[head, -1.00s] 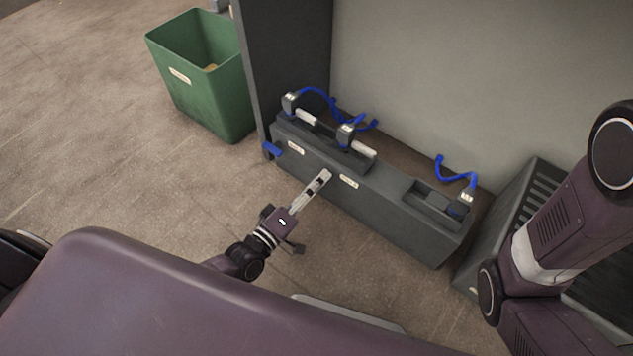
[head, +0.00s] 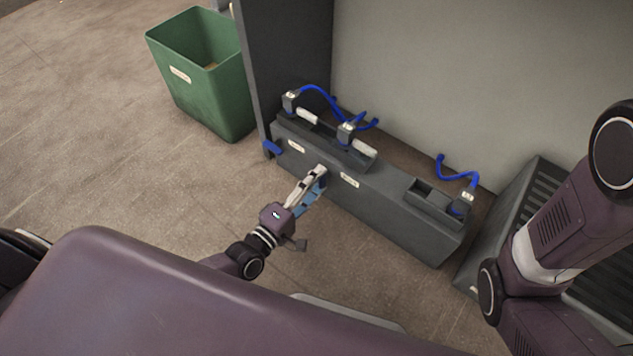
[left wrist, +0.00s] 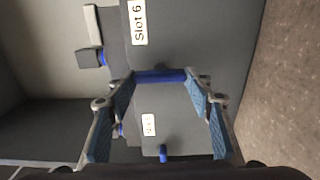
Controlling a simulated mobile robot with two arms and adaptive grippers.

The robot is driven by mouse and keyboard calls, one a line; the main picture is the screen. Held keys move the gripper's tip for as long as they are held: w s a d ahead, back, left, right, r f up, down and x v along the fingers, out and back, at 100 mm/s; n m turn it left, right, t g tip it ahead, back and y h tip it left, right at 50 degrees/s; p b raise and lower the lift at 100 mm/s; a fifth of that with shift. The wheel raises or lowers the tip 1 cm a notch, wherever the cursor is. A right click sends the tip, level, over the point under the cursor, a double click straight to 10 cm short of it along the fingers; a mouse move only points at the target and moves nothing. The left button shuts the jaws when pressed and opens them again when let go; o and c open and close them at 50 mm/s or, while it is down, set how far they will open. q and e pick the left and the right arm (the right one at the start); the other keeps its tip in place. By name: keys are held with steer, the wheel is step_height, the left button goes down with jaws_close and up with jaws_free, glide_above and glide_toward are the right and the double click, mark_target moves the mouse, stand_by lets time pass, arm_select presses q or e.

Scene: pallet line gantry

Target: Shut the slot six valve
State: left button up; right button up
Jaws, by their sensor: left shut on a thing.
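The slot six valve shows in the left wrist view as a blue handle (left wrist: 160,76) just below the white "Slot 6" label (left wrist: 138,22). The handle lies crosswise in that view, on the dark front face of the grey slot box (head: 400,222). My left gripper (head: 319,178) is shut on it, with one fingertip at each end. In the head view the fingers hide most of this handle, left of the label (head: 349,180). My right gripper is out of view.
A second blue valve handle (head: 272,149) sits at the box's left end. It also shows lengthwise in the left wrist view (left wrist: 163,152). Blue hoses (head: 318,90) and connectors stand on the box top. A green bin (head: 212,95) stands at left; open floor lies in front.

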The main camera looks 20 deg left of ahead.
arm_select(q)
steer(key=o, duration=1.2)
steer(key=shift+c, duration=0.2)
steer(key=v, duration=1.2)
steer(key=shift+s, duration=0.1)
